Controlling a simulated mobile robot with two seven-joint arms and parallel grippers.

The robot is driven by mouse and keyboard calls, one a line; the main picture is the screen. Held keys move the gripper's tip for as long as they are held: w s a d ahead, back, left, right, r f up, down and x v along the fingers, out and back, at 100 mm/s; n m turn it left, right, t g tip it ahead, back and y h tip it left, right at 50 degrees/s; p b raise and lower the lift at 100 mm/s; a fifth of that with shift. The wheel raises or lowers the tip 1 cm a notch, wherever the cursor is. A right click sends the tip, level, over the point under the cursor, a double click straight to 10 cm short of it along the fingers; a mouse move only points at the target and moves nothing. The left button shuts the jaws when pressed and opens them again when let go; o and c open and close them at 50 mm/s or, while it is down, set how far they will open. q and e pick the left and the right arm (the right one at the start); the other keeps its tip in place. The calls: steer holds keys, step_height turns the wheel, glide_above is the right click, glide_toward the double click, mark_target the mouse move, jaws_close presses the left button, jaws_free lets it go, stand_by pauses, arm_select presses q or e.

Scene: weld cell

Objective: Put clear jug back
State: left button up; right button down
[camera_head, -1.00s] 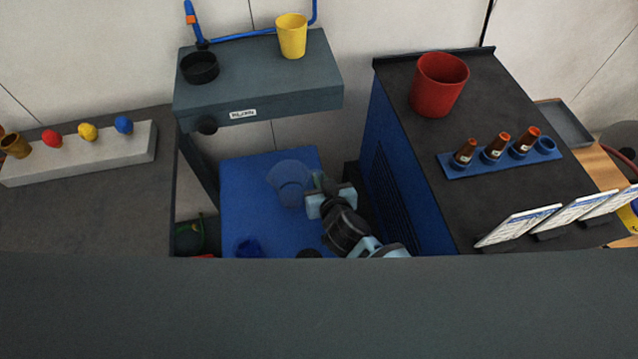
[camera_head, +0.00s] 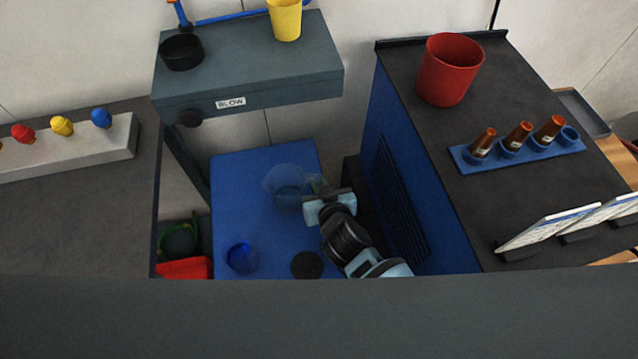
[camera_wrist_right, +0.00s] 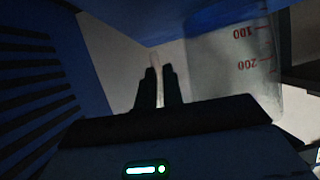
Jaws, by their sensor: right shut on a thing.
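The clear jug (camera_head: 288,186) is see-through and stands out faintly against the blue surface in the middle of the head view. My right gripper (camera_head: 316,190) is at the jug's right side, shut on it, probably at its handle. In the right wrist view the two dark fingers (camera_wrist_right: 159,85) are close together with a thin pale strip between them. The jug's wall (camera_wrist_right: 232,75) with red marks 100 and 200 shows beside them. Whether the jug's base touches the blue surface cannot be told. My left gripper is not in view.
The blue surface (camera_head: 235,200) also bears a blue round thing (camera_head: 242,257) and a black disc (camera_head: 307,265). A grey shelf marked BLOW (camera_head: 250,80) holds a black dish (camera_head: 181,51) and a yellow cup (camera_head: 285,18). A blue-sided cabinet (camera_head: 390,190) stands close on the right.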

steer(key=shift+f, duration=0.2)
steer(key=c, duration=1.5)
jaws_free()
steer(key=shift+c, duration=0.2)
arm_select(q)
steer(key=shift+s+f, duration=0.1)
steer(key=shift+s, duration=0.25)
